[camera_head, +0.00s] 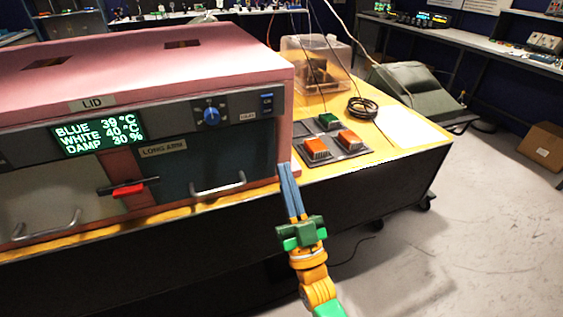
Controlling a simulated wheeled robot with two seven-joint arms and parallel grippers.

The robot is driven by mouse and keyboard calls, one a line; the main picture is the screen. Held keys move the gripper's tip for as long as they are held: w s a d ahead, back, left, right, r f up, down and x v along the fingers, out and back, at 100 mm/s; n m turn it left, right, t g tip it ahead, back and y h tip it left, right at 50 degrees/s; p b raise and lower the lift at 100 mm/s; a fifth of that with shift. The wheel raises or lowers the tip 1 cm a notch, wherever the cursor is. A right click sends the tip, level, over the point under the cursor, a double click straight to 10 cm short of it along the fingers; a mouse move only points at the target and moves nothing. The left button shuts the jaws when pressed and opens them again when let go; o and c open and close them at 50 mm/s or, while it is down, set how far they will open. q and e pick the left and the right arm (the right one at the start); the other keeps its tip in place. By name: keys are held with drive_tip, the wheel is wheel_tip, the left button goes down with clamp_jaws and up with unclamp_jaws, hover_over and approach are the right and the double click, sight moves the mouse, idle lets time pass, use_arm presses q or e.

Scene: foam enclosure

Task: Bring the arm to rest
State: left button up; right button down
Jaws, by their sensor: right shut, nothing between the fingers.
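My right arm comes up from the bottom of the head view. Its gripper (286,168) has long blue-grey fingers lying side by side, shut with nothing between them. The fingertips are near the front right corner of the pink foam enclosure (170,62), in front of the yellow table's edge; I cannot tell if they touch it. My left arm and gripper do not show.
The enclosure has a display (100,134), a blue knob (211,116) and door handles (217,187). Orange and green blocks (317,148) sit on a dark plate on the yellow table (330,180). A clear box (312,70) stands behind. Floor (470,230) at right is free.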

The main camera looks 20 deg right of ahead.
drive_tip(key=v, duration=0.2)
drive_tip(key=shift+s+f, duration=0.15)
drive_tip(key=shift+s, duration=0.2)
wheel_tip(320, 180, down, 24)
drive_tip(key=w+a+n+g+y, duration=0.1)
drive_tip(key=a+g, duration=0.1)
drive_tip(key=g, duration=0.7)
drive_tip(key=s+f+g, duration=0.3)
drive_tip(key=s+f, duration=0.1)
drive_tip(key=f, duration=0.3)
drive_tip(key=s+f+g, duration=0.3)
drive_tip(key=s+f, duration=0.1)
drive_tip(key=f, duration=0.4)
drive_tip(key=s+d+f+g, duration=0.2)
drive_tip(key=s+f+g, duration=0.1)
drive_tip(key=s, duration=0.6)
drive_tip(key=s+d+f+g+h, duration=0.1)
drive_tip(key=s+d+f+g, duration=0.1)
drive_tip(key=s+f+g, duration=0.2)
drive_tip(key=s+d+f+n+g+h, duration=0.1)
drive_tip(key=s+d+f+g, duration=0.1)
drive_tip(key=s+f, duration=0.5)
drive_tip(key=s+g, duration=0.1)
drive_tip(key=s, duration=0.5)
drive_tip(key=shift+s+d+f+g, duration=0.2)
drive_tip(key=shift+s+d+g, duration=0.1)
drive_tip(key=shift+s+d, duration=0.05)
